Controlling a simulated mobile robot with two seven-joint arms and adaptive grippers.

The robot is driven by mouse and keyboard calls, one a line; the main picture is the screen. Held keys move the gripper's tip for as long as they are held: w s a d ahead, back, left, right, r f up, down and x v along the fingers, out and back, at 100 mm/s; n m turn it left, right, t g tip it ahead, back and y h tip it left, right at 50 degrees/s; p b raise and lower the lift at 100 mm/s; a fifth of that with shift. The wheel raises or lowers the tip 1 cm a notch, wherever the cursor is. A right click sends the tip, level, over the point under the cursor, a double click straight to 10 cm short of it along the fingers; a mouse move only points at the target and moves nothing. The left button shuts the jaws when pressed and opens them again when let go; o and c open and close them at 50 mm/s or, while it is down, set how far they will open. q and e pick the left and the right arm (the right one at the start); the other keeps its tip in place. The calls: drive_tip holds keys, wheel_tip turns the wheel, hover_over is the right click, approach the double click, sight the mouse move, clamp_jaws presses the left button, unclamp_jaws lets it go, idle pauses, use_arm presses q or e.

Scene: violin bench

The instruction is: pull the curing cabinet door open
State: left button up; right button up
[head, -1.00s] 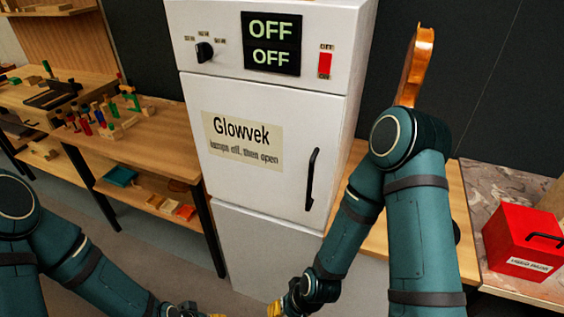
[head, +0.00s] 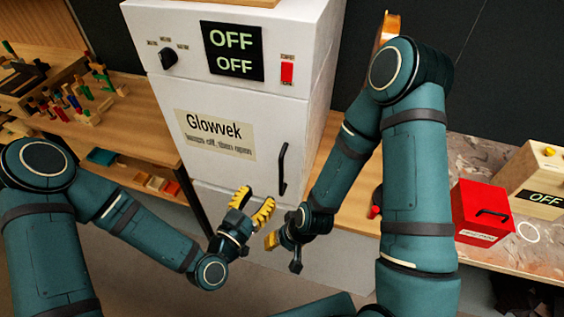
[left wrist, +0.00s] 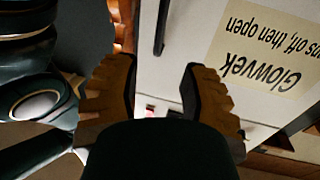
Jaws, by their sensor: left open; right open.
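The white curing cabinet (head: 222,104) stands against the dark wall in the head view, its door shut. Its label reads "Glowvek, lamps off, then open", and both displays (head: 236,53) read OFF. The black vertical door handle (head: 282,169) is on the door's right side; it also shows at the top of the left wrist view (left wrist: 162,28). My left gripper (head: 259,208) is open and empty, low in front of the door, left of and below the handle. My right gripper (head: 272,253) is open and lower, to the right of the left one. Neither gripper touches the handle.
A wooden bench (head: 150,130) with small colored tools stands left of the cabinet. On the right, a red box (head: 480,210) and a wooden box with an OFF display (head: 541,190) stand on a counter. A black knob (head: 168,60) and red switch (head: 287,73) sit above the door.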

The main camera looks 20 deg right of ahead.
sight(280, 168)
use_arm(q)
drive_tip(key=p+x, duration=0.1)
drive_tip(key=x, duration=1)
drive_tip(key=shift+w+d+f, duration=0.1)
drive_tip(key=shift+w+d, duration=0.1)
drive_tip(key=shift+d, duration=0.05)
clamp_jaws()
